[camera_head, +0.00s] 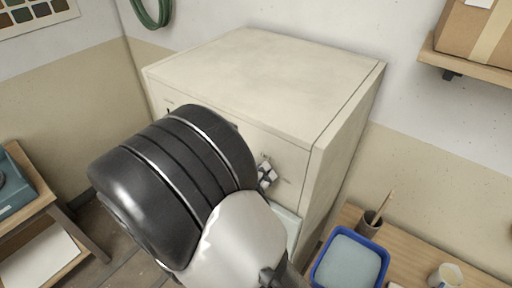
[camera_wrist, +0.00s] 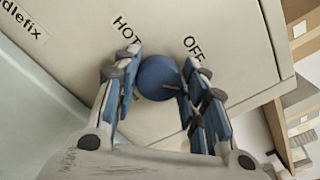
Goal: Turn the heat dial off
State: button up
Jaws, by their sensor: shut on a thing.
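The heat dial is a round blue knob (camera_wrist: 158,78) on a cream panel, seen in the wrist view between the labels HOT (camera_wrist: 126,27) and OFF (camera_wrist: 194,47). My gripper (camera_wrist: 160,84) is shut on it, with one blue-padded finger on each side. A small dark mark shows on the knob's lower right edge; I cannot tell its exact setting. In the head view, my gripper (camera_head: 267,173) is at the front of the cream cabinet (camera_head: 262,75), and my arm hides the dial and much of that front.
A wooden bench on the right holds a blue tub (camera_head: 349,262), a brush pot (camera_head: 371,224) and a pale cup (camera_head: 445,276). A cardboard box (camera_head: 476,35) sits on a wall shelf. A low wooden stand (camera_head: 50,215) is at the left.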

jog(key=n+p, duration=0.9)
jog(key=p, duration=0.2)
jog(key=shift+f+n, duration=0.15)
jog(key=shift+n, duration=0.25)
jog(key=o, duration=1)
jog(key=shift+a, duration=0.15)
jog(key=v, duration=1.1)
jog(key=shift+s+a, duration=0.25)
jog(key=shift+s, duration=0.1)
